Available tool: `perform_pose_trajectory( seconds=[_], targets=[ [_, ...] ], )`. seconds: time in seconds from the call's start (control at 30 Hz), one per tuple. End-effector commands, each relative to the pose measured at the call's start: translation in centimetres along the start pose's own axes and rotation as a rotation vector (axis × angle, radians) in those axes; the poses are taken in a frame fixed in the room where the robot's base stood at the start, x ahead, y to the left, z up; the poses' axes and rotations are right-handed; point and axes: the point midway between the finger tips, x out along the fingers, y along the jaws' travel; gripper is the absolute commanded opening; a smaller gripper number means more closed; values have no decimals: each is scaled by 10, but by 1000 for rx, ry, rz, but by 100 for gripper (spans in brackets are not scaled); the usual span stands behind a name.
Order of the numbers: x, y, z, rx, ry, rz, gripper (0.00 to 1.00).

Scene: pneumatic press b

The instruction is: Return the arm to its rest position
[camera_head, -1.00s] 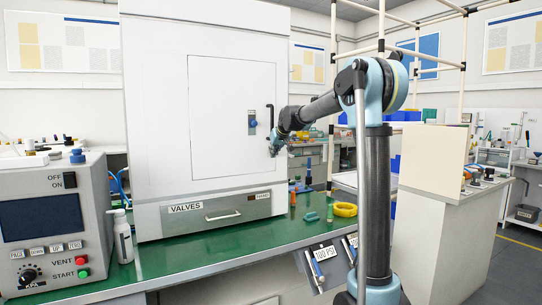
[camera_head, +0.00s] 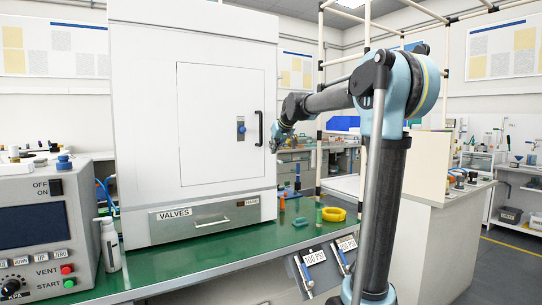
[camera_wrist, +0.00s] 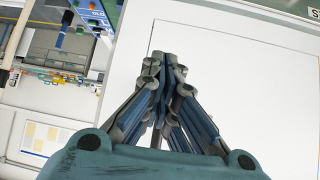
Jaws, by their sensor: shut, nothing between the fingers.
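My gripper (camera_head: 275,143) hangs at the end of my raised arm, to the right of the white cabinet's door handle (camera_head: 259,128) in the head view. In the wrist view my gripper (camera_wrist: 166,62) has its fingers drawn together with nothing between them. The white cabinet (camera_head: 150,110) stands on the green bench with its door (camera_head: 215,160) closed. The cabinet's white panel (camera_wrist: 245,95) fills much of the wrist view behind the fingers. I cannot tell the exact gap between the fingertips and the cabinet.
A grey control box (camera_head: 55,225) and a white bottle (camera_head: 109,245) stand at the left. A yellow ring (camera_head: 333,214) and small green parts lie on the green bench top (camera_head: 200,255). A white counter (camera_head: 432,220) stands at the right, with open floor beyond.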

Motion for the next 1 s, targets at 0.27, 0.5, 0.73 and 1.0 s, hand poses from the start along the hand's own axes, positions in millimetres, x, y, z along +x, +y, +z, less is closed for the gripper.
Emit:
perform_pose_trajectory(
  seconds=[0.27,0.5,0.73,1.0],
  targets=[
    [-24,5,48,21,-52,13,0],
    [-59,12,154,78,-166,43,0],
    [-88,12,262,136,-276,77,0],
    [-114,5,393,213,-404,122,0]
  ],
)
